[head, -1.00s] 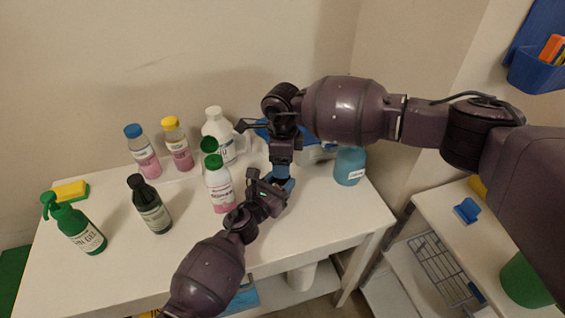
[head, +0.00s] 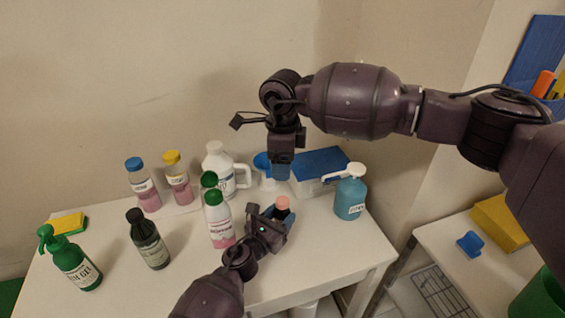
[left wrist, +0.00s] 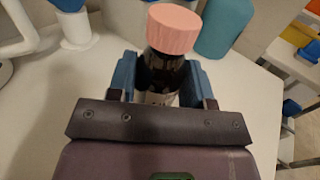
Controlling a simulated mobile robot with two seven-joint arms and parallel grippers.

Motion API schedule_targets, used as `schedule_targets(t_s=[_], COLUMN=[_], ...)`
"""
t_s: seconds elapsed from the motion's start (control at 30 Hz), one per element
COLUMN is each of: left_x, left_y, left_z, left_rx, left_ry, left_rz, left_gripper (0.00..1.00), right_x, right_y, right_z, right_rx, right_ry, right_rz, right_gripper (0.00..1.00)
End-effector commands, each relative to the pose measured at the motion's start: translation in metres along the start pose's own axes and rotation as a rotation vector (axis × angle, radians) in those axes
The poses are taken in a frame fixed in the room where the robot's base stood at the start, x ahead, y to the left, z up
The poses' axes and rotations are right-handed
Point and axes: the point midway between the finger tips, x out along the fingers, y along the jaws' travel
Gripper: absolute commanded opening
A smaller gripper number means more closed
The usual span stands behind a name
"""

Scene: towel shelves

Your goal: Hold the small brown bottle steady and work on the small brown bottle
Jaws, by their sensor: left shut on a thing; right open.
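The small brown bottle (left wrist: 160,74) has a pink ribbed cap (left wrist: 173,28) on it and stands upright on the white table. My left gripper (left wrist: 158,80) is shut on its body, with a blue finger on each side. In the head view the bottle's pink cap (head: 282,202) shows just beyond my left gripper (head: 275,218); most of the body is hidden by the gripper. My right gripper (head: 281,172) is open, points down, and hangs above the bottle, apart from the cap. I see nothing between its fingers.
A white and pink bottle (head: 219,226) stands just left of my left gripper. A teal pump bottle (head: 350,197) stands to the right. A white jug (head: 216,165), a blue-lidded box (head: 320,165) and several other bottles stand behind and left. The front right of the table (head: 345,243) is clear.

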Motion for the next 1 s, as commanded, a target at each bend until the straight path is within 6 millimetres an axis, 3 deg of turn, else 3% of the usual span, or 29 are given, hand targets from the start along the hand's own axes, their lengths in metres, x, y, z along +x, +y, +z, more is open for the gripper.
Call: schedule_targets(t_s=[0.03, 0.23, 0.63, 1.0], left_x=[0.000, 0.000, -0.009, -0.073], left_y=[0.000, 0.000, 0.001, 0.001], left_z=[0.000, 0.000, 0.000, -0.001], left_rx=[0.000, 0.000, 0.001, 0.001], left_ry=[0.000, 0.000, 0.000, 0.002], left_rz=[0.000, 0.000, 0.001, 0.000], left_gripper=[0.48, 0.76, 0.76, 0.76], right_x=[0.000, 0.000, -0.002, -0.008], right_y=[0.000, 0.000, 0.000, 0.000], right_z=[0.000, 0.000, 0.000, 0.000], right_rx=[0.000, 0.000, 0.000, 0.000], right_ry=[0.000, 0.000, 0.000, -0.001], right_rz=[0.000, 0.000, -0.002, -0.006], right_gripper=[0.66, 0.66, 0.66, 0.66])
